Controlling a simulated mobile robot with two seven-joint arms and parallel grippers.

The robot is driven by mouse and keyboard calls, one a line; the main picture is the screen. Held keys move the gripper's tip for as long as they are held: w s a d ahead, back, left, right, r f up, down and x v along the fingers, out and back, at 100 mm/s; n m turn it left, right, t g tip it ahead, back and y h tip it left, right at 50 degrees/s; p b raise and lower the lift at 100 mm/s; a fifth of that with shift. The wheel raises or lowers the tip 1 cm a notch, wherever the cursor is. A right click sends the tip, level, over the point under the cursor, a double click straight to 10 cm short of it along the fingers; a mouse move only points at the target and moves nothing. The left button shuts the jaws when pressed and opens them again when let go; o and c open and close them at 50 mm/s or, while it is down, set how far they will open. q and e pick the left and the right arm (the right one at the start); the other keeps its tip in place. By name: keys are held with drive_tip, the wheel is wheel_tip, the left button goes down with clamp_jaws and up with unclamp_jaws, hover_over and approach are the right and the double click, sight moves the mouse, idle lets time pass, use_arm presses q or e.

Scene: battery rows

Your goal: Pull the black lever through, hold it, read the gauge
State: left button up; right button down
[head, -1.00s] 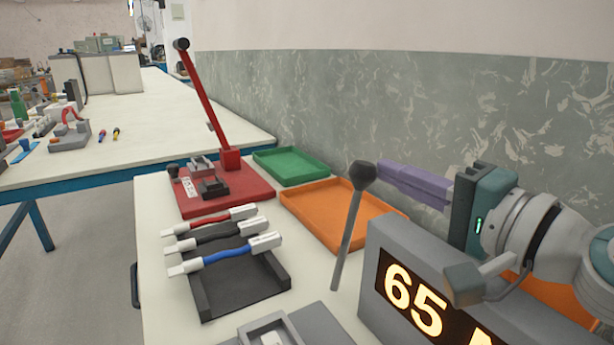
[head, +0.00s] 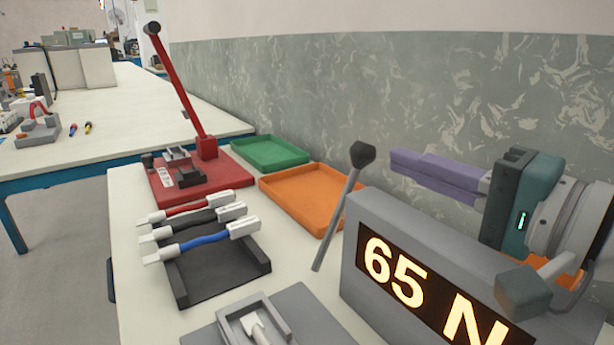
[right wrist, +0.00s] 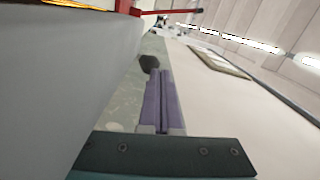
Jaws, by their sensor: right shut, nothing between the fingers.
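A lever with a black knob (head: 362,154) and a grey rod (head: 338,220) stands beside the gauge, its top leaning right in the head view. The gauge is a grey box (head: 460,235) with a lit display (head: 420,295) reading "65 N". My right gripper (head: 393,162) has purple fingers, shut and empty. Its tips point left at the knob, with a small gap in the head view. In the right wrist view, the knob (right wrist: 149,63) shows just past the fingertips (right wrist: 160,75); contact is not clear there. My left gripper is not in view.
A grey fixture (head: 290,322) holds a white piece. A black tray (head: 220,283) carries red, black and blue cable pieces. Behind are a red base (head: 225,170) with a tall red lever (head: 180,90), a green tray (head: 270,152) and an orange tray (head: 300,200).

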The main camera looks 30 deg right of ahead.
drive_tip(key=shift+s+d+b, duration=0.2)
drive_tip(key=shift+s+b, duration=0.4)
drive_tip(key=shift+s, duration=0.55)
drive_tip(key=shift+s+d+b, duration=0.15)
drive_tip(key=shift+s+b, duration=0.4)
drive_tip(key=shift+s, duration=0.55)
